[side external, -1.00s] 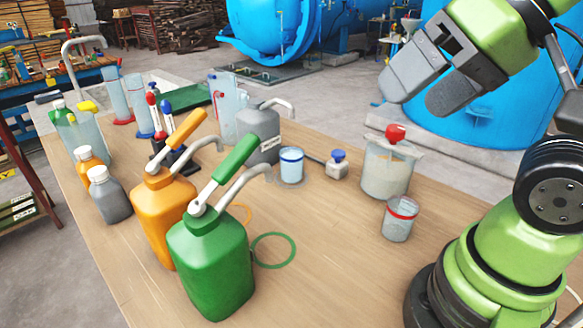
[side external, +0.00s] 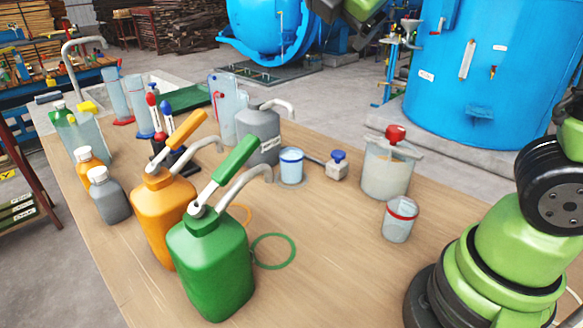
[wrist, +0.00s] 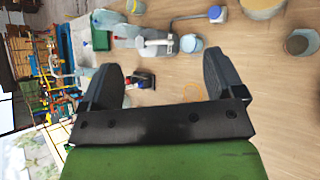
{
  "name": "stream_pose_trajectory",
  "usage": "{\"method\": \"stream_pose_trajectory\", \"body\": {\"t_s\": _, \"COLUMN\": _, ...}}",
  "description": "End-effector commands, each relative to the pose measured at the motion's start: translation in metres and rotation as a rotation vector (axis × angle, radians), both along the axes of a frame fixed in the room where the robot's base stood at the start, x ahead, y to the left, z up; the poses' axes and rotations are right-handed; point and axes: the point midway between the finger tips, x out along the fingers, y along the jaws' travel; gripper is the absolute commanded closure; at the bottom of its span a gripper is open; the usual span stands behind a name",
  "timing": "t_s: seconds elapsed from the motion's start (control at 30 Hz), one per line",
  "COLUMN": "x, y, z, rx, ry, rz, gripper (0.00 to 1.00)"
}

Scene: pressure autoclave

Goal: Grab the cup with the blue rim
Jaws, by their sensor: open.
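The cup with the blue rim (side external: 291,166) stands upright on the wooden table, just right of the grey jug. In the wrist view the cup (wrist: 191,44) shows small and far below, above the right finger. My gripper (wrist: 163,72) is open, with its two dark fingers wide apart and nothing between them. In the side view only a part of it shows at the top edge, high above the table. A similar cup with a red rim (side external: 400,219) stands further right and nearer the camera.
A grey jug (side external: 262,135) stands close left of the blue-rimmed cup. A small blue-capped bottle (side external: 337,164) and a red-knobbed jar (side external: 388,168) stand to its right. Green (side external: 212,262) and orange (side external: 164,215) jugs stand in front left.

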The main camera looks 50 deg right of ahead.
Motion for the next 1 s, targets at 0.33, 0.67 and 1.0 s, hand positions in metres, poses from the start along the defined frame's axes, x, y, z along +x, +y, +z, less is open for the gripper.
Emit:
{"method": "stream_pose_trajectory", "body": {"t_s": 0.33, "x": 0.077, "y": 0.025, "z": -0.006, "rx": -0.655, "ry": 0.311, "rz": 0.459, "gripper": 0.12}}
{"method": "stream_pose_trajectory", "body": {"t_s": 0.67, "x": 0.072, "y": 0.022, "z": -0.096, "rx": -0.633, "ry": 0.312, "rz": 0.447, "gripper": 0.12}}
{"method": "stream_pose_trajectory", "body": {"t_s": 1.0, "x": 0.071, "y": 0.021, "z": -0.235, "rx": -0.631, "ry": 0.312, "rz": 0.447, "gripper": 0.12}}
